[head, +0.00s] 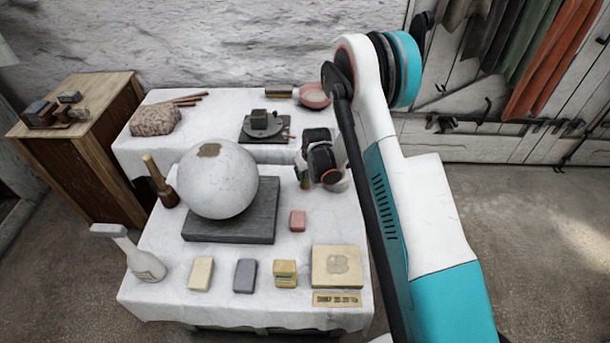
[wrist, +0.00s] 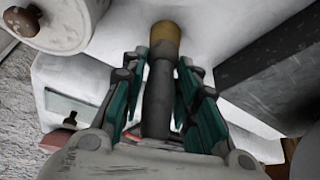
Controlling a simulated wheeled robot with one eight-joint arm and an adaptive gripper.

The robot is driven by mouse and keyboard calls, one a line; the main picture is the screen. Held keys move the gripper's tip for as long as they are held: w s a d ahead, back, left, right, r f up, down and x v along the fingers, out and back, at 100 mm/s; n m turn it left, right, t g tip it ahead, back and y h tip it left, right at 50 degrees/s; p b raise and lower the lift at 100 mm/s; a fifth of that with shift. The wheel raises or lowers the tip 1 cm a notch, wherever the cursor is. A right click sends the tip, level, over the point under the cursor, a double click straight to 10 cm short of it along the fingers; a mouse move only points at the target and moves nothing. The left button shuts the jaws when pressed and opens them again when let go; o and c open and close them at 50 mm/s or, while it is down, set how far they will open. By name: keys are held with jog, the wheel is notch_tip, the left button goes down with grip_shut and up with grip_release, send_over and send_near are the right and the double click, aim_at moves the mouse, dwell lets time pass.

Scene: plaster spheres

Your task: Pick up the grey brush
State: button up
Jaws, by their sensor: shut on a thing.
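The grey brush (wrist: 158,95) is between the teal fingers of my gripper (wrist: 162,80) in the wrist view. It has a dark grey shaft and a tan-brown end that sticks out past the fingertips. My gripper is shut on the shaft. In the head view my gripper (head: 322,165) is above the right side of the white-covered table, right of the big sphere. I cannot make out the brush there, and whether it touches anything below is unclear.
The plaster sphere (head: 218,182) rests on a dark slab (head: 240,226) on the front table (head: 165,295). Several blocks line the front edge, including a grey block (head: 245,276). A pink block (head: 297,220) lies near my gripper. A turntable (head: 262,125) stands behind.

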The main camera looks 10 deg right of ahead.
notch_tip(320, 180, up, 20)
jog(key=p, duration=0.7)
dwell(0.4)
